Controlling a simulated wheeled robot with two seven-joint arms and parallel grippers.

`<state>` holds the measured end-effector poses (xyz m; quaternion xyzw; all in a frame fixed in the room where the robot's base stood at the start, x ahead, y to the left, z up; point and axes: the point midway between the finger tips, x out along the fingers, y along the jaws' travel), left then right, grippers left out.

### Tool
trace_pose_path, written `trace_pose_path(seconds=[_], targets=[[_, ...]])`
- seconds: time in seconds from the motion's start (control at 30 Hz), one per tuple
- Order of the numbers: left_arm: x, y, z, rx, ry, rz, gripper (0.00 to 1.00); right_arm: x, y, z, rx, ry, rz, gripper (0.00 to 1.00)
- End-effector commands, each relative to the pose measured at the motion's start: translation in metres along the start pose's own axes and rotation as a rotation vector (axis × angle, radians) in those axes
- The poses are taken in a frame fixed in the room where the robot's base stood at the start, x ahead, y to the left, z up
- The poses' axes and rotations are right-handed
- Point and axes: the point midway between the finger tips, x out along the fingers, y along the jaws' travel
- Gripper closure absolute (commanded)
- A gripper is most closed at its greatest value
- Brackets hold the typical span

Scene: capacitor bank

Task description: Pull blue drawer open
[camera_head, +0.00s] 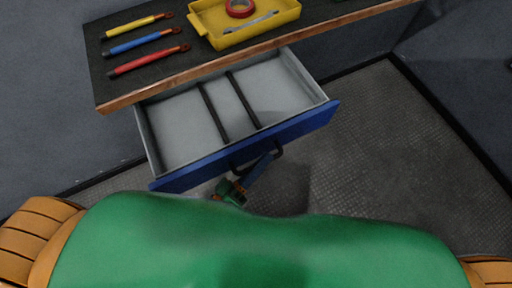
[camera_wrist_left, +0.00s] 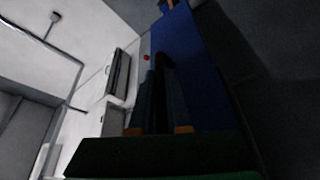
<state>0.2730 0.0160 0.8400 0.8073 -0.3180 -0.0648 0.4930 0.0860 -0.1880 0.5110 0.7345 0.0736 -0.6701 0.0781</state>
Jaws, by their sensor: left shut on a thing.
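The blue drawer (camera_head: 312,123) is pulled out from under the workbench, showing its grey inside with two dark dividers and no contents. Its blue front also fills the upper middle of the left wrist view (camera_wrist_left: 184,45). A dark handle (camera_head: 277,152) sits on the drawer front. My left gripper (camera_head: 262,166) is at the handle and shut on it; in the left wrist view its dark fingers (camera_wrist_left: 160,105) reach up to the drawer front. Most of my left arm is hidden below my green body. My right gripper is not in view.
The dark workbench top (camera_head: 205,52) with a wooden edge holds yellow, blue (camera_head: 142,41) and red (camera_head: 148,60) handled tools. A yellow tray (camera_head: 205,35) holds a red tape roll (camera_head: 240,8) and a wrench. The grey floor (camera_head: 370,150) right of the drawer is clear.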

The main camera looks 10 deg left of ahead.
Motion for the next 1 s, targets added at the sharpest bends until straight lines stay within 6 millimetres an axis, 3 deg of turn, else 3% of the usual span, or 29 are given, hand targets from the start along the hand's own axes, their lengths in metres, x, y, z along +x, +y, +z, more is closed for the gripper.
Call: trace_pose_path(seconds=[0.37,0.4,0.47,0.5,0.77,1.0], targets=[[0.000,0.001,0.001,-0.002,0.001,0.001,1.00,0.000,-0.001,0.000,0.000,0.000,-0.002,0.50],[0.000,0.001,0.001,-0.002,0.001,0.001,0.74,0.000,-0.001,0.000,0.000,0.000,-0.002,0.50],[0.000,0.001,0.001,-0.002,0.001,0.001,0.58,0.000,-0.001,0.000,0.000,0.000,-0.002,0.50],[0.000,0.001,0.001,-0.002,0.001,0.001,0.55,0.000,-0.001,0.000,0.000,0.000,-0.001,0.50],[-0.002,0.000,0.001,-0.002,0.000,0.000,0.55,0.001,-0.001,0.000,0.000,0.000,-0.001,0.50],[-0.048,-0.003,0.004,-0.003,-0.004,-0.003,0.55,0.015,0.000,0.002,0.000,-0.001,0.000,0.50]])
